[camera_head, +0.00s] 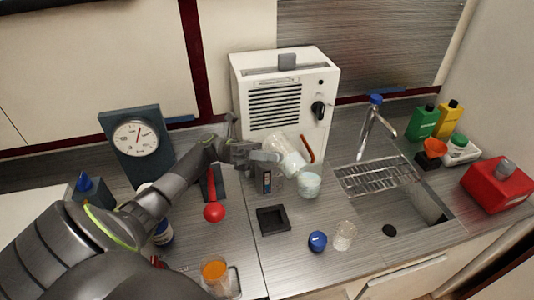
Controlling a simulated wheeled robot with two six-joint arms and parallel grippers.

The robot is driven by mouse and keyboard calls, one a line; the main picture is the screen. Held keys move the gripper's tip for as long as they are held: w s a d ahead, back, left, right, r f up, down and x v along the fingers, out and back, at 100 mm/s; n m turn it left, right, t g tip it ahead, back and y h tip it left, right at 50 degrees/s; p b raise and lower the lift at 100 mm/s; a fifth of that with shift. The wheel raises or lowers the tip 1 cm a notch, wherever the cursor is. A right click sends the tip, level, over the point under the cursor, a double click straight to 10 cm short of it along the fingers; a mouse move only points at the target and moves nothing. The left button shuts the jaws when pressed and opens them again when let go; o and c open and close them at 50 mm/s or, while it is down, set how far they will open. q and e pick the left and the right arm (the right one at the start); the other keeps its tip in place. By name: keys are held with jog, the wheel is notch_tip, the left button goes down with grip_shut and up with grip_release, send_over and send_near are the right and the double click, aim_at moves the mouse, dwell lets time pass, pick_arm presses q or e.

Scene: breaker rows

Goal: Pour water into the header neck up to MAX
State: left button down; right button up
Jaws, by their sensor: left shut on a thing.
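My left gripper (258,158) reaches in from the left and is shut on a clear jug (287,155). The jug is tilted, its open end down to the right. Below that end is a pale, translucent round vessel (309,185), likely the header neck. I cannot tell whether the two touch or whether water is flowing. A small grey upright block (265,181) with a dark strip stands just left of the vessel. No MAX mark or water level is readable. My right gripper is not in view.
A white vented cabinet (285,72) stands behind the jug. The sink (425,200) and tap (376,118) are right. A black square tray (272,220), blue cap (317,241) and clear glass (344,235) lie in front. A red ball (214,212) is near my arm.

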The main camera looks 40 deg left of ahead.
aim_at(265, 148)
pick_arm(q)
jog(key=shift+a+f+h, duration=0.1)
jog(key=shift+a+h, duration=0.1)
jog(key=shift+h, duration=0.3)
dwell(1.2)
jog(key=shift+w+a+r+n+t+h+p, duration=0.15)
jog(key=shift+a+r+n+t+h+p, duration=0.25)
jog(key=shift+r, duration=0.3)
jog(key=shift+w+a+r+n+t+h+p, duration=0.1)
jog(key=shift+a+r+n+t+h+p, duration=0.3)
jog(key=shift+r, duration=0.3)
dwell(2.3)
jog(key=f+b, duration=0.1)
jog(key=d+f+g+y+b, duration=0.1)
jog(key=shift+s+f+m, duration=0.15)
jog(key=shift+f+m, duration=0.25)
jog(key=shift+s+d+r+m+g+y, duration=0.15)
jog(key=shift+d+r+m+g+y, duration=0.15)
jog(key=shift+d+m+y, duration=0.35)
jog(key=shift+d+g+y, duration=0.1)
jog(key=shift+g+y, duration=0.2)
jog(key=shift+y, duration=0.55)
